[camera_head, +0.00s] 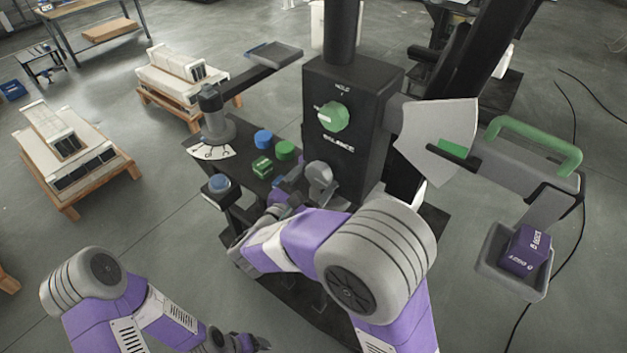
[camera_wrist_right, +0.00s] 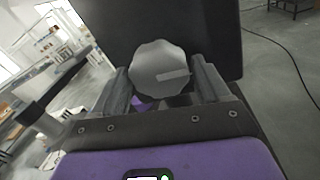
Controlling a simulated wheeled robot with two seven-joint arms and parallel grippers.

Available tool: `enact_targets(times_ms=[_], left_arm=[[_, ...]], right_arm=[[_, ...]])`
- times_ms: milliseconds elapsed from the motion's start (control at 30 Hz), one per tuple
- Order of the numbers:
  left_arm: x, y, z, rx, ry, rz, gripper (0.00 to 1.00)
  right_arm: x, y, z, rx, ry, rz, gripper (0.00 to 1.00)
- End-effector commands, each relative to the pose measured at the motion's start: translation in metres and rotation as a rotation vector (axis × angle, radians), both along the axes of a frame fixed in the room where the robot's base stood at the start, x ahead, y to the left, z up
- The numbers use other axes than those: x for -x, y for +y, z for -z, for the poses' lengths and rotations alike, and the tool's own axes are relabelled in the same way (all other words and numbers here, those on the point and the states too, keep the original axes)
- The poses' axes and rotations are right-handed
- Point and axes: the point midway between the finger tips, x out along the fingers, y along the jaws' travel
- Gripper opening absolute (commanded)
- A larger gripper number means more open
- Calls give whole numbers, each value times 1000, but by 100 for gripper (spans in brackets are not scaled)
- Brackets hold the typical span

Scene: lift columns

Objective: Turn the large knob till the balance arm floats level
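A large grey lobed knob (camera_head: 320,178) with a pale pointer mark sits low on the black column box, under the lettering "BALANCE". It also shows in the right wrist view (camera_wrist_right: 160,68). My right gripper (camera_head: 297,188) is at this knob. In the right wrist view its fingers (camera_wrist_right: 164,88) are spread on both sides of the knob, with slim gaps showing. The balance arm (camera_head: 525,170) is grey with a green handle, sticks out right and looks tilted down outward. Its tray (camera_head: 490,262) holds a purple box (camera_head: 526,250). My left gripper (camera_head: 240,343) is low in the head view, its fingers unclear.
A green knob (camera_head: 333,117) sits above the grey one. A pale sector plate (camera_head: 437,138) with a green mark is at the arm's root. A black shelf at left carries blue and green buttons (camera_head: 284,150) and a grey lever (camera_head: 212,110). Loaded pallets (camera_head: 75,160) stand farther left.

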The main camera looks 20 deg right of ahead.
Motion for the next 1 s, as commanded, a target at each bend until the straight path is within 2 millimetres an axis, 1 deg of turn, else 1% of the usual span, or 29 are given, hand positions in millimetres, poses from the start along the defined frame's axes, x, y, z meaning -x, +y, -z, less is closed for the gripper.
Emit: enact_targets(times_ms=[33,200,233,367,567,900,933,1000], left_arm=[[0,0,0,0,0,0,82],[0,0,0,0,0,0,82],[0,0,0,0,0,0,82],[0,0,4,0,0,0,82],[0,0,16,0,0,0,82],[0,0,16,0,0,0,82],[0,0,15,0,0,0,82],[0,0,15,0,0,0,82]], right_arm=[[0,0,0,0,0,0,67],[0,0,0,0,0,0,41],[0,0,0,0,0,0,39],[0,0,2,-26,-32,-1,39],[0,1,3,-120,-153,-1,39],[0,1,1,-138,-176,0,39],[0,1,1,-139,-175,-1,74],[0,1,1,-138,-175,-1,84]])
